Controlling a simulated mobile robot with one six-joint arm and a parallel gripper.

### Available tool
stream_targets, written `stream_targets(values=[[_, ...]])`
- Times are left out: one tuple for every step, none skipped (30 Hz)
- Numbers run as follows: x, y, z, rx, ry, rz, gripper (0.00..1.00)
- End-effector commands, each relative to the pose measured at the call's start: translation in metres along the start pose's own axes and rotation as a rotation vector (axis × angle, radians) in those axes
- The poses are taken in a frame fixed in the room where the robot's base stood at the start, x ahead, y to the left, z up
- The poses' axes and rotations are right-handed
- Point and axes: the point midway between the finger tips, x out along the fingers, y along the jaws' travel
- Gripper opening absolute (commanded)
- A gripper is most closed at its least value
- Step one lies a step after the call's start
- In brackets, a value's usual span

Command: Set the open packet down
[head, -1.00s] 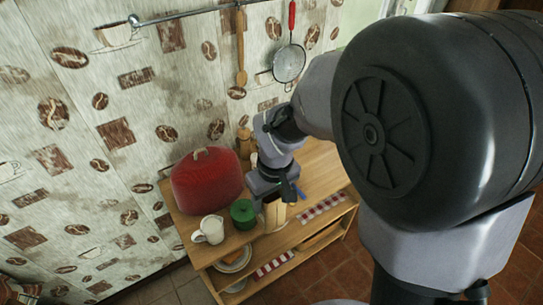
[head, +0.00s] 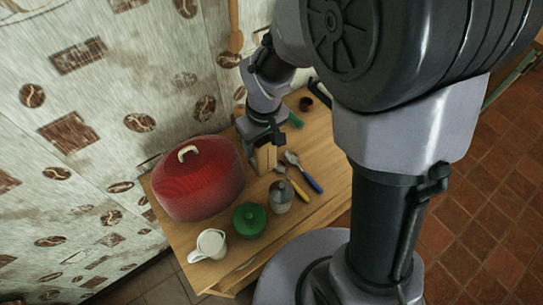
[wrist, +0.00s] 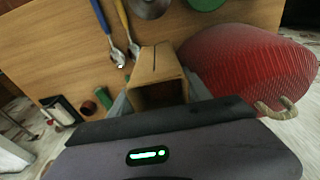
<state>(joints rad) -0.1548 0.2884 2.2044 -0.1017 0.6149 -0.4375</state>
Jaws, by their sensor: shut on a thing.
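The open packet (wrist: 157,72) is a tan, box-like pack, and its open mouth faces the camera in the wrist view. My gripper (wrist: 158,98) is shut on it, with a finger on either side. In the head view my gripper (head: 265,142) points down over the wooden table, and the packet (head: 266,158) shows below it, upright, to the right of the red pot. The packet's lower end is close to the tabletop; I cannot tell whether it touches.
The red lidded pot (head: 198,180) stands close on the left. A green lidded pot (head: 250,220), white jug (head: 209,245) and grey canister (head: 281,196) stand nearer the front. Blue-handled (head: 305,172) and yellow-handled (head: 298,188) utensils lie right of the packet. A dark red cup (head: 306,104) stands behind.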

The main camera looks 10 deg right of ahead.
Motion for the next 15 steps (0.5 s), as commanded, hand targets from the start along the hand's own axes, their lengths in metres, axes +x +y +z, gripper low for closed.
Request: stream_targets(values=[[0.016,0.0,0.003,0.0,-0.003,-0.001,0.0],[0.023,0.0,0.004,0.0,-0.003,0.0,0.0],[0.033,0.0,0.005,0.0,-0.004,-0.001,0.0],[0.039,0.0,0.006,0.0,-0.003,-0.001,0.0],[0.044,0.0,0.006,0.0,-0.003,-0.001,0.0],[0.051,0.0,0.007,0.0,-0.003,-0.001,0.0],[0.057,0.0,0.008,-0.001,-0.003,-0.001,0.0],[0.063,0.0,0.009,-0.001,-0.003,0.0,0.0],[0.073,0.0,0.01,-0.001,-0.003,0.0,0.0],[0.08,0.0,0.011,0.0,-0.003,-0.001,0.0],[0.083,0.0,0.011,0.0,-0.002,0.0,0.0],[0.085,0.0,0.011,0.0,0.0,0.0,0.0],[0.084,0.0,0.011,0.0,0.0,0.0,0.0],[0.083,0.0,0.01,0.0,0.0,0.0,0.0],[0.082,0.0,0.01,0.0,0.001,0.0,0.0]])
